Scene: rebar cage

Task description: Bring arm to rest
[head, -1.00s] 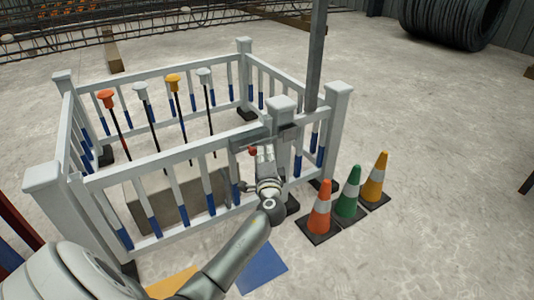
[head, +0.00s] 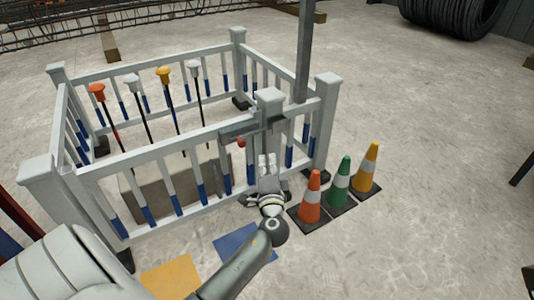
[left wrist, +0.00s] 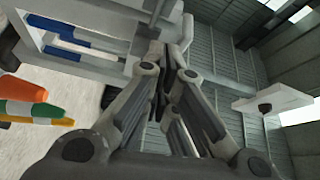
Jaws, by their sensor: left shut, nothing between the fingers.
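My left gripper (head: 266,165) is shut and empty, in front of the white fence near its gate post. Its fingers also show closed together in the left wrist view (left wrist: 165,75). The gripper lies just below and apart from a small red knob (head: 241,142) on the grey latch (head: 238,131) at the top of the fence. My left arm comes in from the lower left. My right gripper is not in view.
The white fence (head: 160,155) with blue-banded bars encloses a block (head: 150,192) and several coloured-topped rods. Orange (head: 311,197), green (head: 341,181) and yellow (head: 369,166) cones stand close right of the gripper. Blue (head: 245,244) and yellow (head: 170,279) floor patches lie in front.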

